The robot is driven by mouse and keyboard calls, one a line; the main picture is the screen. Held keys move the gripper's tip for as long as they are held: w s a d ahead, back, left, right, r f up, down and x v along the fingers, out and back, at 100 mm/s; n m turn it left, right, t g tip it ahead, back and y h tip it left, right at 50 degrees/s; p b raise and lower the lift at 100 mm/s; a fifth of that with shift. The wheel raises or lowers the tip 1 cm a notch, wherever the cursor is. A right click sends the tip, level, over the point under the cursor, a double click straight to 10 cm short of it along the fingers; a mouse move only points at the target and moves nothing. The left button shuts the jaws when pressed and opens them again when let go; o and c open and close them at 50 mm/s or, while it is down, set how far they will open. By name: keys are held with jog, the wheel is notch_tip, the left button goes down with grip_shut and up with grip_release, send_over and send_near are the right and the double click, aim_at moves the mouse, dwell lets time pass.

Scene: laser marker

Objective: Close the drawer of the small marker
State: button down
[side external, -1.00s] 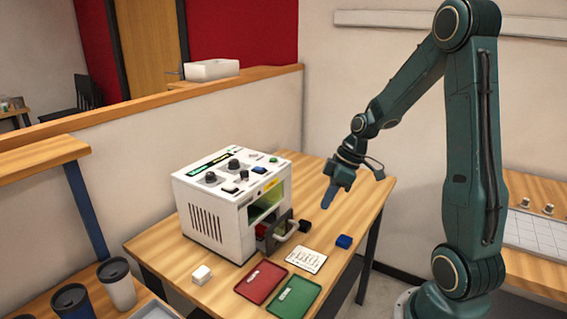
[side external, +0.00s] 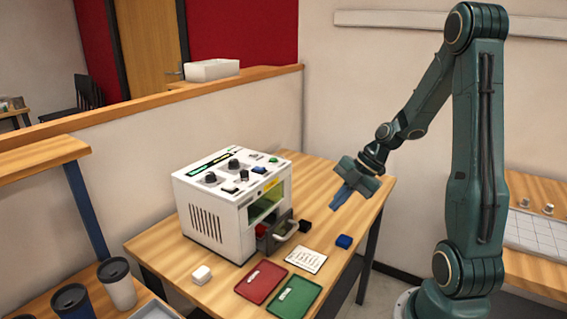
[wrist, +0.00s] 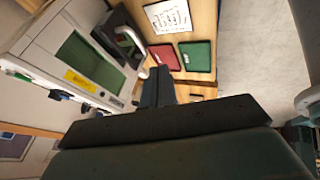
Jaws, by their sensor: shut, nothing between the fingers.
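The small marker (side external: 215,211) is a white box with knobs on top, standing on the wooden table. Its dark drawer (side external: 276,232) with a light handle (side external: 287,231) sticks out of the front; something red shows inside it. In the wrist view the drawer (wrist: 117,37) and its pale handle (wrist: 132,48) are at upper left, beside the marker's window (wrist: 90,62). My gripper (side external: 338,204) is shut and empty, above the table to the right of the drawer and apart from it. Its fingers (wrist: 158,82) show at the middle of the wrist view.
A red tray (side external: 260,282), a green tray (side external: 294,297) and a white printed card (side external: 306,259) lie in front of the marker. A low wall rises behind.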

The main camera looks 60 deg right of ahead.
jog(key=shift+a+f, duration=0.1)
send_near(280, 231)
jog(key=s+a+f, duration=0.2)
jog(key=s+f, duration=0.2)
jog(key=f, duration=0.1)
jog(key=shift+w, duration=0.95)
jog(key=shift+w, duration=2.2)
